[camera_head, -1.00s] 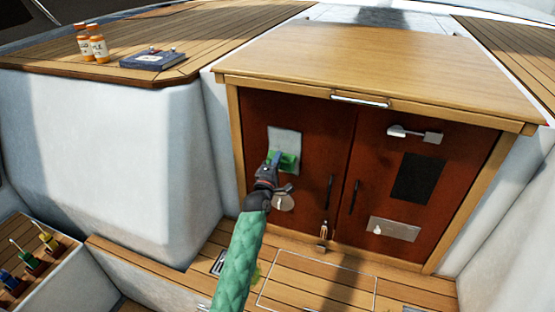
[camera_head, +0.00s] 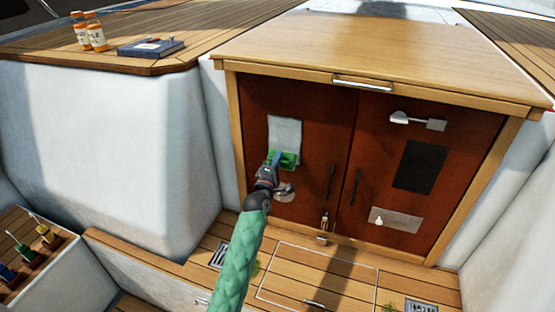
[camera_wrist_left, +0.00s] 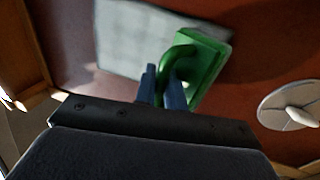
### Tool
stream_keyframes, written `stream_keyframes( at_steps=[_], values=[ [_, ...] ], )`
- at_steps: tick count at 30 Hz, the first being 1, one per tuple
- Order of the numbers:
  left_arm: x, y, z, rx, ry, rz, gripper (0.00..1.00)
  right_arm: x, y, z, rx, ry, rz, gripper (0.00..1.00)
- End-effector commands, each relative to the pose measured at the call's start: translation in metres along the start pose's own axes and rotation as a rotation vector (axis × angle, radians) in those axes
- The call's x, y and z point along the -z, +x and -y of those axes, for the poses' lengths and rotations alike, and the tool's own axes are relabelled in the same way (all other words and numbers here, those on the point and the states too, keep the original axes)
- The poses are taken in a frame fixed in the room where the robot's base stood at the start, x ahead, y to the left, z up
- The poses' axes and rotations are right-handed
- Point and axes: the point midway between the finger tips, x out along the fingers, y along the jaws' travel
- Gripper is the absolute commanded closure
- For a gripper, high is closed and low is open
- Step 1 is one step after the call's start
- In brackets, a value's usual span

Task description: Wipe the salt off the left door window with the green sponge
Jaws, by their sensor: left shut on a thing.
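The left door window (camera_head: 285,132) is a pale grey pane in the upper part of the left red-brown door. Its surface looks hazy; I cannot make out separate salt marks. My left gripper (camera_head: 273,160) is shut on the handle of the green sponge (camera_head: 288,160), at the lower part of the window. In the left wrist view the green sponge (camera_wrist_left: 212,62) has a looped handle between the blue fingers (camera_wrist_left: 162,88), and it overlaps the edge of the pane (camera_wrist_left: 135,35). Whether it touches the glass is hard to tell. My right gripper is not in view.
A round metal fitting (camera_head: 284,194) sits on the door just below my gripper. Door handles (camera_head: 331,182) stand near the middle seam. The right door carries a latch (camera_head: 418,121), a dark panel (camera_head: 420,166) and a metal plate (camera_head: 394,221).

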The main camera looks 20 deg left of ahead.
Motion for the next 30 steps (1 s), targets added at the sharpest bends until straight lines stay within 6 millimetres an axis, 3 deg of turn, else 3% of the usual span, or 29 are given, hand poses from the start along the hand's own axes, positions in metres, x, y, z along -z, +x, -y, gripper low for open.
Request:
stream_keyframes(
  at_steps=[6,17,30],
  values=[
    [0.001,-0.005,0.021,0.004,0.0,0.0,1.0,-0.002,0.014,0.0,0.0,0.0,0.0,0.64],
    [0.001,-0.009,0.032,0.003,0.001,0.0,1.0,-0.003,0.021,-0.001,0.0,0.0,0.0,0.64],
    [0.001,-0.017,0.062,0.003,0.001,0.0,1.0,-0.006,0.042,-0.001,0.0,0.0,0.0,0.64]
  ],
)
